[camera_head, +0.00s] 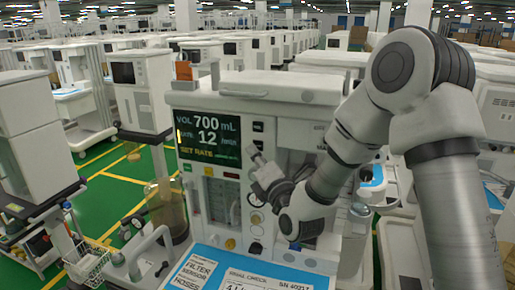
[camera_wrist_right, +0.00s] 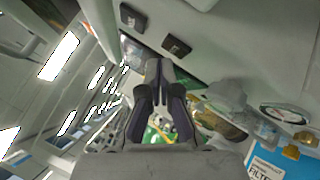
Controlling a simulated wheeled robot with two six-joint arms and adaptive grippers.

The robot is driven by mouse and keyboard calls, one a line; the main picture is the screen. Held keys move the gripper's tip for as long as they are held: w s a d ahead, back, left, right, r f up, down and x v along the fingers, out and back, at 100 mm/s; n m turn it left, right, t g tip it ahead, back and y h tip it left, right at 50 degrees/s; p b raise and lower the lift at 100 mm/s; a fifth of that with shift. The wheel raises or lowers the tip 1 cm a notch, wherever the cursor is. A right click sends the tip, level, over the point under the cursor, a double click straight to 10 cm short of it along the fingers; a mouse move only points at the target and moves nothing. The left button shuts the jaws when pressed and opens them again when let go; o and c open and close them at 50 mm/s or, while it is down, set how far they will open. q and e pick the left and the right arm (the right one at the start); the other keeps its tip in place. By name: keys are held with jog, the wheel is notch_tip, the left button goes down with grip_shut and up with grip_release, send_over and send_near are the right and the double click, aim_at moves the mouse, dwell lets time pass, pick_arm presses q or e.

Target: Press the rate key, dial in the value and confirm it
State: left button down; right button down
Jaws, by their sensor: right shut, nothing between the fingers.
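The anaesthesia machine's dark screen (camera_head: 208,138) reads VOL 700 mL and a rate of 12, with SET RATE in yellow below. Two dark keys stand right of the screen: an upper key (camera_head: 258,127) and a lower key (camera_head: 258,144). My right gripper (camera_head: 254,157) is shut and empty, its tips close to the panel just below the lower key. In the right wrist view the shut fingers (camera_wrist_right: 159,66) point at the panel, beside two dark keys (camera_wrist_right: 176,46). I cannot tell whether they touch. A pale, knob-like lump (camera_wrist_right: 228,98) sits to their right. My left gripper is out of view.
A blue-edged worktop with labels (camera_head: 245,279) juts out in front. A clear canister (camera_head: 166,207) hangs at the machine's left. Other carts stand around; green floor (camera_head: 118,185) is open at left.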

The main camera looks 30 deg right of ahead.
jog(key=shift+s+a, duration=0.1)
jog(key=s+a, duration=0.1)
jog(key=s+a+b, duration=0.1)
jog(key=s+a, duration=0.1)
jog(key=shift+s+a+b, duration=0.1)
jog(key=shift+a+b, duration=0.2)
dwell(0.3)
dwell(0.7)
